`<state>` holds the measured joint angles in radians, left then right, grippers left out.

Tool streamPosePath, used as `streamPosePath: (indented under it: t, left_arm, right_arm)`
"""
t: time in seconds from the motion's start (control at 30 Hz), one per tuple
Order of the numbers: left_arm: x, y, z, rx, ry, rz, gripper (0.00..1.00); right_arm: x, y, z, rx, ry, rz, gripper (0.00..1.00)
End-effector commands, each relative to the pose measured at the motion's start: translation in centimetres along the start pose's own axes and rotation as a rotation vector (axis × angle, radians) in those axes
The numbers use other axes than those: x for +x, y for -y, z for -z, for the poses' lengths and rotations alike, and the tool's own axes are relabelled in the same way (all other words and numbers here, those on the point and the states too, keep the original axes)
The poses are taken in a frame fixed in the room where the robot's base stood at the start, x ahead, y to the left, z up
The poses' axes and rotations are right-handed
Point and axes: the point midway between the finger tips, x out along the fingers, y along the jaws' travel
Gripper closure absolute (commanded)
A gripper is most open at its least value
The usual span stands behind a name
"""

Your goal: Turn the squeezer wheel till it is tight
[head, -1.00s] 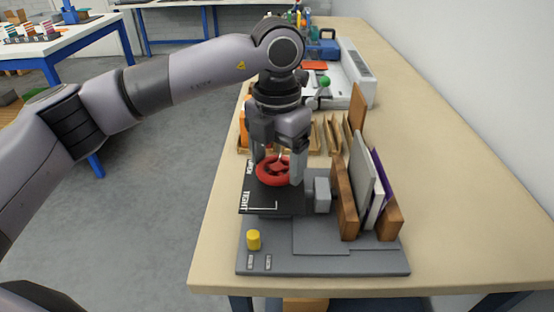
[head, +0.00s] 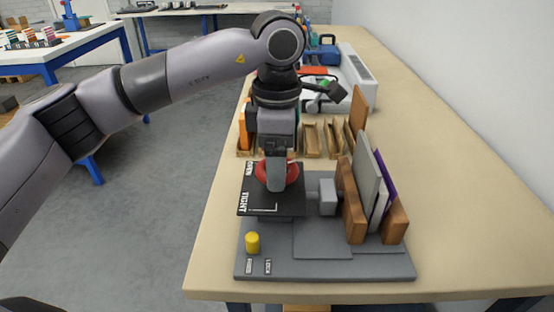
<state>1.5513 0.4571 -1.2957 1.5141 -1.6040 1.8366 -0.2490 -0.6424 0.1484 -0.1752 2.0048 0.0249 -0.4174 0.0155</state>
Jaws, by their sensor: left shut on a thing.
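The red squeezer wheel (head: 291,174) sits on a black plate (head: 257,202) marked OPEN and TIGHT, on the grey squeezer base (head: 322,243). My left gripper (head: 276,183) points down over the wheel and is shut on it; its near finger hides the wheel's middle. A grey pressing block (head: 327,197) stands right of the plate, close to a stack of upright boards: brown wood (head: 350,205), grey (head: 365,175) and purple (head: 384,172), with another wooden block (head: 395,219) at the right. My right gripper is not in view.
A yellow knob (head: 252,243) stands at the base's front left, above two small labels. Wooden holders (head: 313,139) and a white-grey machine (head: 357,78) stand behind. The bench (head: 462,225) is clear at the right; a wall runs along that side.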

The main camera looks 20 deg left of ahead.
Motion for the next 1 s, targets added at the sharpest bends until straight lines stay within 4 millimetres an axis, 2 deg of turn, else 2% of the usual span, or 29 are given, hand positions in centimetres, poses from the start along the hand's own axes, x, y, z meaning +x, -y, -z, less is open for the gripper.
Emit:
streamPosePath:
  t: [1.0]
  left_arm:
    - [-0.18,-0.04,-0.05,0.967,0.003,-0.004,0.53]
  right_arm:
    - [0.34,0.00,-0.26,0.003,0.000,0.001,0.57]
